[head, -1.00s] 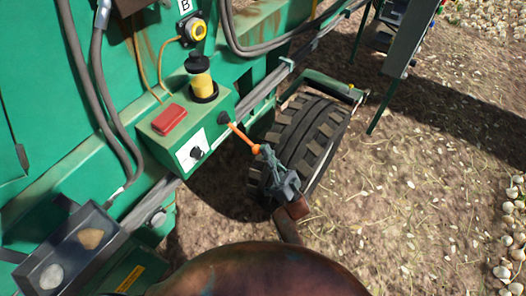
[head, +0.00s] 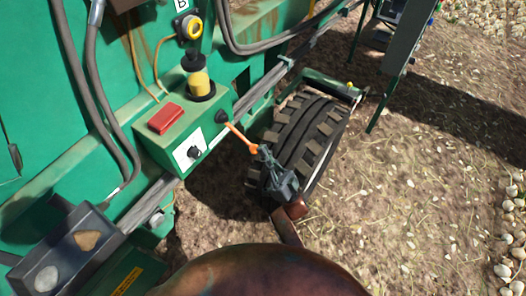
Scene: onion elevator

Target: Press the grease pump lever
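The grease pump (head: 198,84), a yellow cylinder with a dark top, stands on a green box (head: 170,133) on the machine's side. An orange lever (head: 240,138) sticks out from a black pivot on the box's right side and slopes down to the right. My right gripper (head: 262,153) is at the lever's outer end, its fingertips touching or very close to it. The fingers are small and dark here, so I cannot tell if they are closed on the lever. My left gripper is not in view.
The box carries a red block (head: 165,118) and a black knob (head: 194,152) on a white plate. A large tyre (head: 305,135) stands just behind my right gripper. Open ground lies to the right.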

